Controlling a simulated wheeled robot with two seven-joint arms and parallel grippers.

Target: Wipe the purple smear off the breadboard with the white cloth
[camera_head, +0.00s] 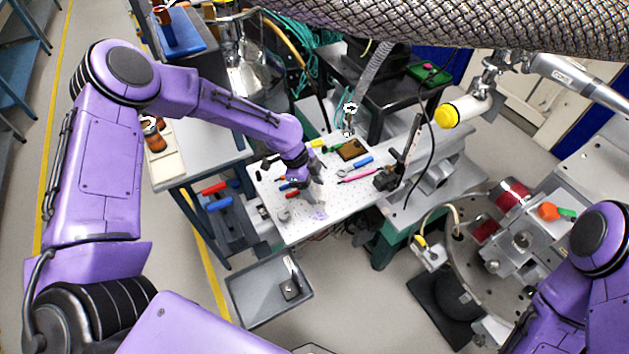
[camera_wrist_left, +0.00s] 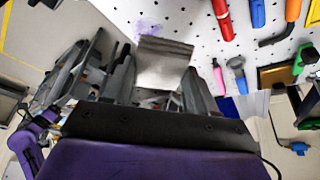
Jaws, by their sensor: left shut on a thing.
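The breadboard (camera_head: 265,190) is a white perforated plate, and its holes also show in the left wrist view (camera_wrist_left: 195,25). The purple smear (camera_head: 320,215) is a faint patch near the board's front edge; in the left wrist view it (camera_wrist_left: 148,27) shows just past the cloth. My left gripper (camera_head: 312,190) is over the board beside the smear. I cannot tell whether the cloth touches the board. My right arm shows at the lower right, but its gripper is out of view.
Several hand tools lie on the board, including a pink marker (camera_head: 360,175), a blue tool (camera_head: 363,161) and a red-handled tool (camera_wrist_left: 222,20). A dark box (camera_head: 352,149) is at the back. A grey tray (camera_head: 262,290) sits below the front edge. A post (camera_head: 408,140) stands at the right.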

